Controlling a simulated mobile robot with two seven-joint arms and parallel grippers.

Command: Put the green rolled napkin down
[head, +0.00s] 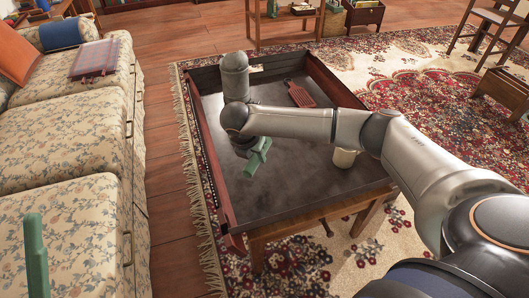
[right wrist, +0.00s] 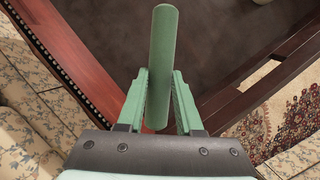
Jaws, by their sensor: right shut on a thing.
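The green rolled napkin (right wrist: 163,50) is a plain green cylinder. It stands between the two green fingers of my right gripper (right wrist: 160,85) in the right wrist view, reaching past their tips. In the head view the right gripper (head: 250,148) is over the left part of a low table with a dark grey top (head: 285,190), and the napkin (head: 259,157) shows there, tilted. I cannot tell how high it is above the top. A green upright piece at the lower left edge looks like a finger of my left gripper (head: 36,255); its jaws cannot be made out.
The table has a raised red-brown rim (head: 226,205). A red slotted utensil (head: 300,94) and a cream cup (head: 345,158) are on it. The front middle of the top is bare. A floral sofa (head: 75,130) stands left; a patterned rug (head: 420,95) lies around the table.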

